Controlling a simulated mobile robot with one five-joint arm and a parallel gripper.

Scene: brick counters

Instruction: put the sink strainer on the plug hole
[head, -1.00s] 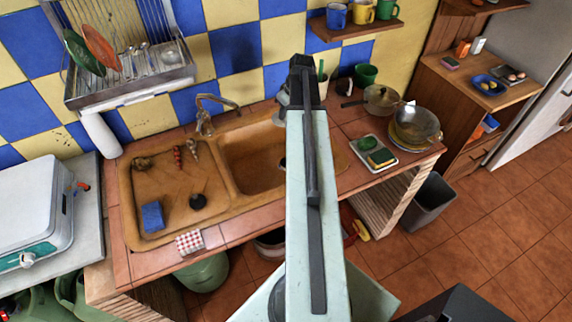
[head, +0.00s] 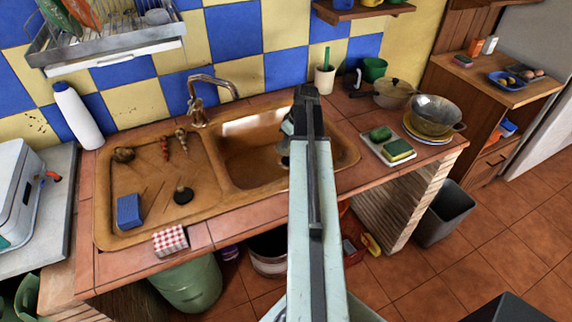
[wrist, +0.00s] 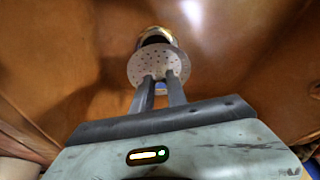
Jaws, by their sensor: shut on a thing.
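The sink strainer (wrist: 147,64) is a pale, round, perforated disc in the wrist view. My gripper (wrist: 160,82) is shut on its near edge. Beyond the strainer is the plug hole (wrist: 157,36), with a shiny metal rim and dark inside; the strainer hides its near side. I cannot tell how high the strainer is above it. In the head view the brown sink basin (head: 240,158) lies right of the drainboard, and my arm reaches over it.
The tap (head: 200,105) stands behind the basin. A tray with sponges (head: 391,149) and a colander (head: 437,113) are to the right. The basin floor around the plug hole looks clear.

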